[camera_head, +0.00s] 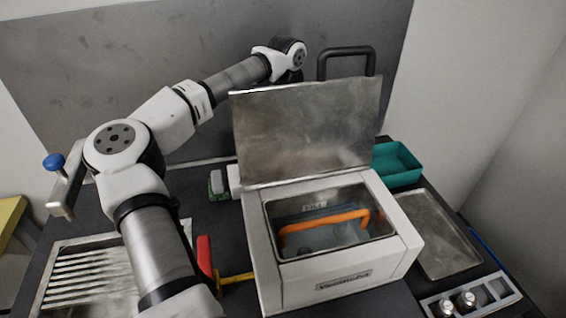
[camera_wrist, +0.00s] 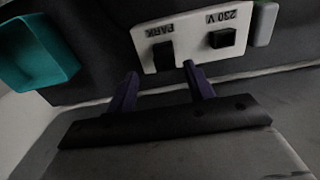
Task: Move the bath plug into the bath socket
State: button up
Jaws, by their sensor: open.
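In the wrist view a white socket panel (camera_wrist: 198,38) carries two black blocks, with labels that read upside down. One black block (camera_wrist: 163,56) is by the label PARK, and the other (camera_wrist: 222,38) is by 230 V. I cannot tell for certain which is the bath plug and which the bath socket. My gripper (camera_wrist: 160,69) is open, its two purple fingers apart and pointing at the panel, roughly either side of the PARK block. No contact can be made out. In the head view the raised lid hides my gripper and the panel.
The white bath (camera_head: 334,285) stands open, an orange handle (camera_head: 325,222) inside. Its metal lid (camera_head: 306,132) stands upright between the head camera and my gripper. A teal bin (camera_head: 397,163) is behind right, also in the wrist view (camera_wrist: 42,72). A black U-shaped frame (camera_head: 347,50) rises behind.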

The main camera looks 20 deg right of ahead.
jog(key=f+b, duration=0.4)
jog(key=f, duration=0.1)
jog(key=shift+w+a, duration=0.1)
jog(key=shift+a, duration=0.25)
jog(key=shift+r, duration=0.1)
jog(key=c, duration=1.1)
